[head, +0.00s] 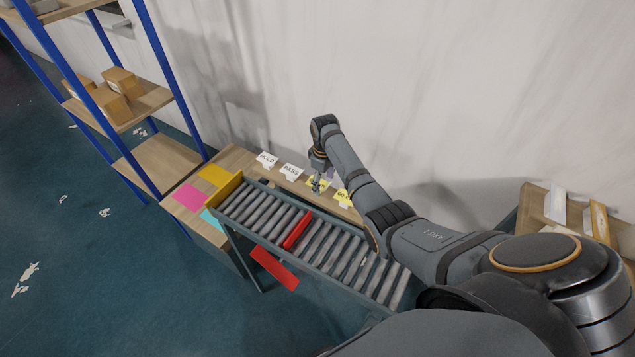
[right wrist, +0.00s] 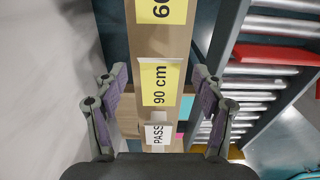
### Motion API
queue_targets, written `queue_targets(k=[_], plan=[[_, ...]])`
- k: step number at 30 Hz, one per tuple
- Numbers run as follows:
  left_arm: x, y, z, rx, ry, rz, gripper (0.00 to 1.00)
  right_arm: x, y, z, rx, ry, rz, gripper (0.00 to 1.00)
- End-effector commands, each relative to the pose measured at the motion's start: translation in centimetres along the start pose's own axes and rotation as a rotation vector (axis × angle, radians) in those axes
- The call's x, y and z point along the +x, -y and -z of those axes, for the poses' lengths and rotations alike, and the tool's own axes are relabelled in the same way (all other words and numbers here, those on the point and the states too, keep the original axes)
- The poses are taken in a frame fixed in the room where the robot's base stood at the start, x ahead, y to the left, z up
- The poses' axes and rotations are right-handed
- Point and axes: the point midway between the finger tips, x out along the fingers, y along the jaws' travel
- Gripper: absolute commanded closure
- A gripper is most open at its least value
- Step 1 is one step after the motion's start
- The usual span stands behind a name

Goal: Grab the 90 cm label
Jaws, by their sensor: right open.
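The yellow 90 cm label (right wrist: 160,84) stands on the wooden shelf strip, between the fingers of my right gripper (right wrist: 160,76) in the right wrist view. The fingers are open, one on each side of the label and apart from it. In the head view my right gripper (head: 317,184) hangs over the yellow label (head: 322,183) and hides part of it. The yellow label starting with 60 (right wrist: 162,10) and the white PASS label (right wrist: 158,133) stand on either side of it. My left gripper is not in view.
A roller conveyor (head: 262,212) with a red bar (head: 297,230) runs along the strip. The white HOLD label (head: 266,158) stands further left. The wall is close behind. A blue-framed rack (head: 160,160) stands at the left.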

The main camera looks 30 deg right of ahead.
Motion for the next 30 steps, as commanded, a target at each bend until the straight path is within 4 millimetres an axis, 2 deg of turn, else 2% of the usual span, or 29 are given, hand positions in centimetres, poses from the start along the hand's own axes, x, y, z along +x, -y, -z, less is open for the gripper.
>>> queue_targets(k=[25, 30], plan=[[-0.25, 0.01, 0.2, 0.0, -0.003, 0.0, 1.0, 0.43, -0.02, 0.03, 0.0, -0.001, -0.001, 0.3], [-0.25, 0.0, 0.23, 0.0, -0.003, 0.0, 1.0, 0.43, -0.02, 0.02, 0.0, -0.001, -0.001, 0.53]])
